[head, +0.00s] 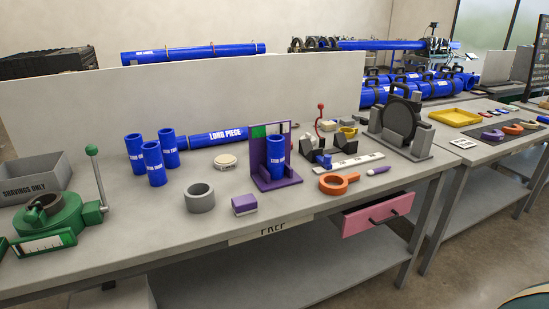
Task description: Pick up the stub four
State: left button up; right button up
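Three upright blue pipe stubs stand close together at the left of the bench: a left one (136,152), a right one (169,148) and a front one (156,173). Another blue stub (276,158) stands upright in a purple holder (262,181) with a tall back plate. Each stub bears white lettering too small to read surely, so I cannot tell which is stub four. Neither of my grippers is in view.
A grey ring (200,198), purple block (244,204) and orange ring tool (337,183) sit in front. A green clamp (52,216) with an upright lever is at left. The pink drawer (377,214) stands open.

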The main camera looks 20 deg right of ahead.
aim_at(276, 142)
jog(key=i+l, duration=0.1)
jog(key=l, duration=0.35)
jog(key=i+l+z, duration=0.15)
jog(key=l, duration=0.25)
jog(key=i+l, duration=0.1)
jog(key=l, duration=0.35)
jog(key=k+z, duration=0.05)
